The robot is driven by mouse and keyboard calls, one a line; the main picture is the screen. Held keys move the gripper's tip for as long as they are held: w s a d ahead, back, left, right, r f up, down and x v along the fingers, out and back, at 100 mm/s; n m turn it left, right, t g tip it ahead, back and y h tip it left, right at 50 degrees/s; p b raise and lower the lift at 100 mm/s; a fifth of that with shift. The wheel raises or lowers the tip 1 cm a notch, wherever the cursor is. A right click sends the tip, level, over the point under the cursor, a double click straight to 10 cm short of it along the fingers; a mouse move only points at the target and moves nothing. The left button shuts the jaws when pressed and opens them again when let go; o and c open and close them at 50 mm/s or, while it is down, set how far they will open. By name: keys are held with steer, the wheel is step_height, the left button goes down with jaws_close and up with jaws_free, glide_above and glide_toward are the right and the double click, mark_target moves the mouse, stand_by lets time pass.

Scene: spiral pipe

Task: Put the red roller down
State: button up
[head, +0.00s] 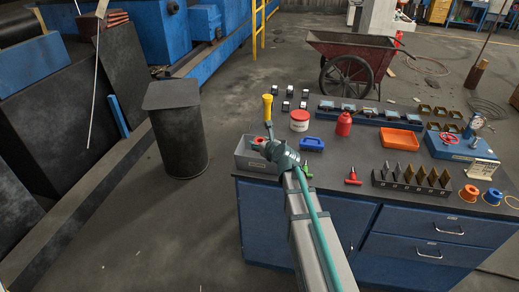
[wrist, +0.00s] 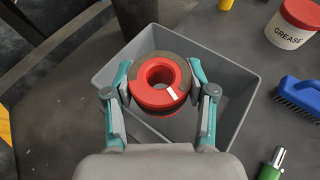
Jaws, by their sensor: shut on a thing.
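The red roller (wrist: 147,96), a thick ring with a dark band, a centre hole and a white mark, sits between the fingers of my gripper (wrist: 160,78) in the wrist view. The fingers are shut on its sides. The roller is over the open grey bin (wrist: 235,100), inside its outline; I cannot tell whether it touches the floor of the bin. In the head view my gripper (head: 262,143) is at the bin (head: 243,156) on the left end of the blue workbench, and only a little red of the roller shows.
Close to the bin are a yellow-handled thing (head: 267,104), a grease tub (head: 299,121), a blue brush (head: 312,144) and a green-handled tool (wrist: 272,165). An orange tray (head: 401,140) and a toothed rack (head: 410,181) stand farther right. A dark drum (head: 180,135) stands left of the bench.

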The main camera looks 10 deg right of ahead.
steer(key=f, duration=0.1)
steer(key=w+f, duration=0.1)
steer(key=f, duration=0.1)
steer(key=shift+f, duration=0.6)
steer(key=shift+s+f, duration=0.15)
steer(key=shift+f, duration=0.45)
steer(key=o, duration=1.3)
steer(key=shift+f+b, duration=0.15)
steer(key=shift+b, duration=0.15)
